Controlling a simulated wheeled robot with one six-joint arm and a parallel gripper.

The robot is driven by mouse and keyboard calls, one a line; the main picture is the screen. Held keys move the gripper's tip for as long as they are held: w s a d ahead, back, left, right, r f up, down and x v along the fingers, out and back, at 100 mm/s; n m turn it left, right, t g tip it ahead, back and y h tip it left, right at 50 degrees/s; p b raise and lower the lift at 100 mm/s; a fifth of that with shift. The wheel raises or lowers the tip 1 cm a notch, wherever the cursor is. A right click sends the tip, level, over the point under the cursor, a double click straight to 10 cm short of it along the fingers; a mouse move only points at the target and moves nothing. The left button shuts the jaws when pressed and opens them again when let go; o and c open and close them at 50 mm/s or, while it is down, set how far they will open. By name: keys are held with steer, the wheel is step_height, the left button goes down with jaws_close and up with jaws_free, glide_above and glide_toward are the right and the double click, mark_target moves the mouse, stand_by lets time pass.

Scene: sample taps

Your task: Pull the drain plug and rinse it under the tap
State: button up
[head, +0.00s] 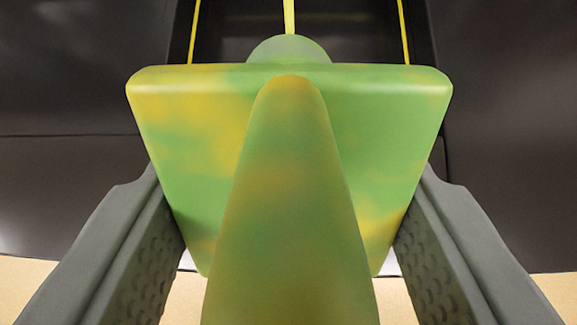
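A green and yellow mottled piece (190,130) fills the middle of the head view, very close to the camera. It has a flat, wedge-shaped plate, a rounded knob behind its top edge and a tapered stem pointing towards me. It looks like the drain plug, though its shape alone does not settle this. The two grey fingers of my gripper (290,235) flank the plate, one at each side edge, and appear to be closed on it. The plate and stem hide the fingertips and the exact contact. No tap or running water can be made out.
Dark panels (65,130) stand behind on both sides. A darker recess with thin yellow strips (403,30) lies between them at the top. A beige surface (25,295) shows along the bottom, with small white patches beside the plate.

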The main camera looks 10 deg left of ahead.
steer(key=w+f, duration=0.2)
steer(key=w, duration=0.9)
steer(key=shift+w+a+f, duration=0.2)
steer(key=shift+w+a, duration=0.1)
steer(key=shift+w, duration=0.1)
steer(key=shift+d, duration=0.2)
stand_by(0.7)
steer(key=shift+d, duration=0.45)
steer(key=shift+a, duration=0.2)
steer(key=shift+a, duration=0.45)
steer(key=shift+s+d, duration=0.2)
steer(key=shift+s, duration=3.8)
